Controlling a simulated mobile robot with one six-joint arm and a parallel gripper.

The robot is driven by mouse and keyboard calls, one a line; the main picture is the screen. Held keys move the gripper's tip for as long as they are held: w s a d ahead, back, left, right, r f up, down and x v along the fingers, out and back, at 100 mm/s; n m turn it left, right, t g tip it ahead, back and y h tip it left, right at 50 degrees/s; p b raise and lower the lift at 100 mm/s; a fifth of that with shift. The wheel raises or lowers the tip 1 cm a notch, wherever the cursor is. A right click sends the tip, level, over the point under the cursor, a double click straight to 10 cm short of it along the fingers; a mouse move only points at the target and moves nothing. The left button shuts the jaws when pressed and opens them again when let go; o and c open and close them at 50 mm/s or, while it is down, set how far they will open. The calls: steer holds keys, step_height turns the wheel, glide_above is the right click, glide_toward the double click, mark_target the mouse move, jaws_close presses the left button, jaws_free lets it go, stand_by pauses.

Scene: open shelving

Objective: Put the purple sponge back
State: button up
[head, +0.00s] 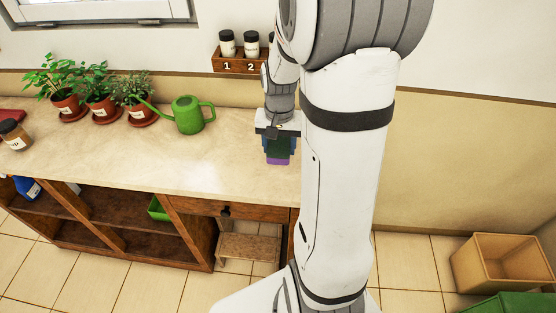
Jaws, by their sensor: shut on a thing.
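My gripper (278,143) is in the head view, below my wrist and just left of my large white arm link. It points down over the right part of the countertop. It is shut on the purple sponge (278,161), whose purple lower part shows beneath the dark green and blue area at the fingers. The upper part of the sponge is hidden by the gripper. I cannot tell whether the sponge touches the counter or hangs just above it.
The pale countertop (120,165) is clear in the middle. A green watering can (188,116), several potted plants (100,96) and a jar (14,134) stand along it. A numbered spice rack (240,62) is on the wall. Open shelves (110,215) below hold a green container (157,209) and a blue bottle (27,187).

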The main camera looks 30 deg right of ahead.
mark_target(280, 172)
step_height(280, 172, down, 4)
steer(key=shift+d, duration=0.1)
steer(key=shift+s+f, duration=0.1)
steer(key=shift+f, duration=1.8)
steer(key=shift+f, duration=0.15)
steer(key=o, duration=0.9)
steer(key=shift+o, duration=0.2)
